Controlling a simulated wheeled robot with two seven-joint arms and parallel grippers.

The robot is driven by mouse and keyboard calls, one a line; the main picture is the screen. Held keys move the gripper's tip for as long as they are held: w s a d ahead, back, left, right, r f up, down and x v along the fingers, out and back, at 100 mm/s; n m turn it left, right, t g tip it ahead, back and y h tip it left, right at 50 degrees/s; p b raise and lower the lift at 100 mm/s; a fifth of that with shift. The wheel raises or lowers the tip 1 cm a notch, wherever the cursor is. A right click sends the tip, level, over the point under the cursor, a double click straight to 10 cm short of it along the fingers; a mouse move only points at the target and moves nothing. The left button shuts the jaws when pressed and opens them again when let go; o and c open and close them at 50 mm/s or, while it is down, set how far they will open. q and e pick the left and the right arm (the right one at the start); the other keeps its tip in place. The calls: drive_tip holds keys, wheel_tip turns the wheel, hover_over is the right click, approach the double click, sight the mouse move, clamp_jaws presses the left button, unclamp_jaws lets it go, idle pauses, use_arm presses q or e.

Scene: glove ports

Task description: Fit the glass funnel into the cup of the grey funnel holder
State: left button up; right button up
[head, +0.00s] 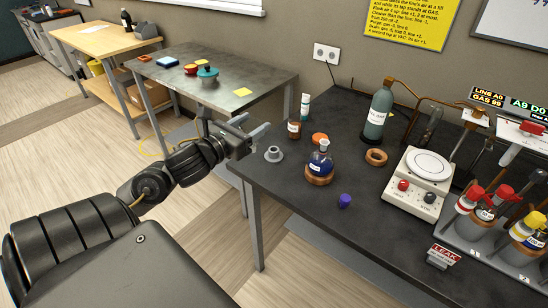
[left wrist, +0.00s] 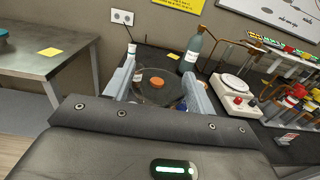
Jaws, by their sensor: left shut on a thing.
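My left gripper (head: 253,126) is over the near left corner of the dark bench. In the left wrist view its two fingers (left wrist: 160,88) are around a clear, curved glass shape, which I take to be the glass funnel (left wrist: 150,94); its outline is faint. In the head view the funnel cannot be made out. A small grey flanged cup (head: 273,154), apparently the funnel holder, stands on the bench just right of and below the fingertips. The funnel looks apart from it. My right gripper is in neither view.
A hotplate (head: 419,180) and a grey-green bottle (head: 378,112) stand further right.

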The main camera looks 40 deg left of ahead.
sight(251, 122)
use_arm(q)
drive_tip(key=shift+a+r, duration=0.4)
drive_tip(key=shift+r, duration=0.05)
drive_tip(key=w+f+b, duration=0.1)
drive_tip(key=b, duration=0.2)
drive_tip(key=w+b, duration=0.1)
drive_tip(key=b, duration=0.2)
drive_tip(key=shift+a+f+b, duration=0.2)
drive_tip(key=shift+f+b, duration=0.15)
drive_tip(key=shift+w+a+y, duration=0.15)
drive_tip(key=shift+w, duration=0.4)
drive_tip(key=shift+w+a+y, duration=0.15)
drive_tip(key=shift+w, duration=0.35)
drive_tip(key=w+f, duration=0.3)
drive_tip(key=w+a+f+p, duration=0.1)
drive_tip(key=w+f, duration=0.2)
drive_tip(key=f, duration=0.1)
drive_tip(key=w+a+f+p, duration=0.1)
drive_tip(key=w+f, duration=0.2)
drive_tip(key=f, duration=0.1)
drive_tip(key=shift+w, duration=0.25)
drive_tip(key=shift+f, duration=0.15)
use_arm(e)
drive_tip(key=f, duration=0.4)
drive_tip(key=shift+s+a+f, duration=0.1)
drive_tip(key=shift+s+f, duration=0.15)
